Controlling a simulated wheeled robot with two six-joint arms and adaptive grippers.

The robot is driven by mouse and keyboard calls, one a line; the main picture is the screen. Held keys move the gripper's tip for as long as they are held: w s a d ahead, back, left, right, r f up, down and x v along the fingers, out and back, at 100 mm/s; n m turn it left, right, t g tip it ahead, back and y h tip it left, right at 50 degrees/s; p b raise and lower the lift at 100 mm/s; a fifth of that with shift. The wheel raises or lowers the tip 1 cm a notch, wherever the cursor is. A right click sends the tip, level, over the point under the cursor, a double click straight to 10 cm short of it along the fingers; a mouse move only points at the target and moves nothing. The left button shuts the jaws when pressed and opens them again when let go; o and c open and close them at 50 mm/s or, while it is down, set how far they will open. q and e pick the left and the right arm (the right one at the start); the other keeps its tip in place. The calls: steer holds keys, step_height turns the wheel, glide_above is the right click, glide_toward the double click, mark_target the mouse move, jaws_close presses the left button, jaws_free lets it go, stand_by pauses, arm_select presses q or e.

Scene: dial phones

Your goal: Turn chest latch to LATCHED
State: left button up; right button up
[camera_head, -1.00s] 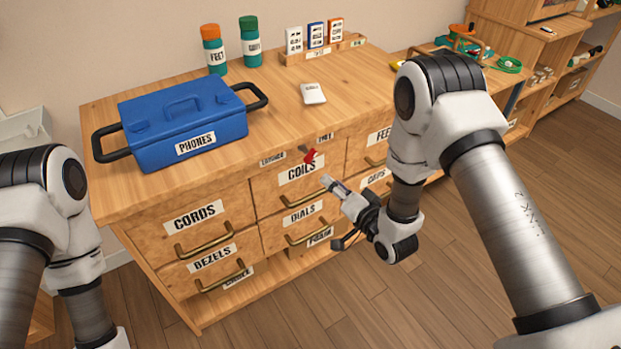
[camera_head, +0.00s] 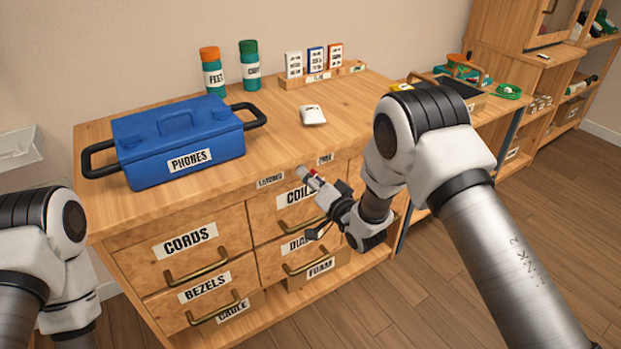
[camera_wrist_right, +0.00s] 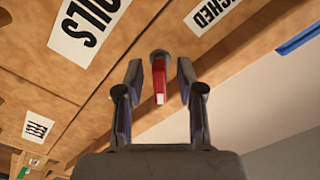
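The chest latch is a short red lever on a dark round pivot, on the front rail of the wooden chest; it shows in the wrist view (camera_wrist_right: 159,80) and is partly hidden in the head view. A LATCHED label (camera_head: 270,181) is left of it, and a smaller, unreadable label (camera_head: 325,159) is to its right. My right gripper (camera_head: 309,177) is at the latch; in the wrist view its fingers (camera_wrist_right: 159,88) are open, one either side of the lever, with gaps showing. My left gripper is out of view; only my left arm links show.
Labelled drawers with brass handles, such as CORDS (camera_head: 197,265), are below the latch. A blue PHONES box (camera_head: 175,140) stands on the chest top (camera_head: 270,130), with a white device (camera_head: 313,115) to its right. Bottles and a card rack (camera_head: 320,77) stand behind.

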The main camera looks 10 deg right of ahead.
jaws_close()
steer(key=shift+n, duration=0.4)
steer(key=n, duration=0.3)
steer(key=shift+f+n, duration=0.1)
steer(key=shift+n, duration=0.2)
steer(key=n+b, duration=0.1)
steer(key=n, duration=0.3)
steer(key=shift+n, duration=0.3)
steer(key=n+b, duration=0.1)
steer(key=n, duration=0.3)
steer(key=n+b, duration=0.1)
steer(key=n, duration=0.3)
steer(key=shift+n, duration=0.4)
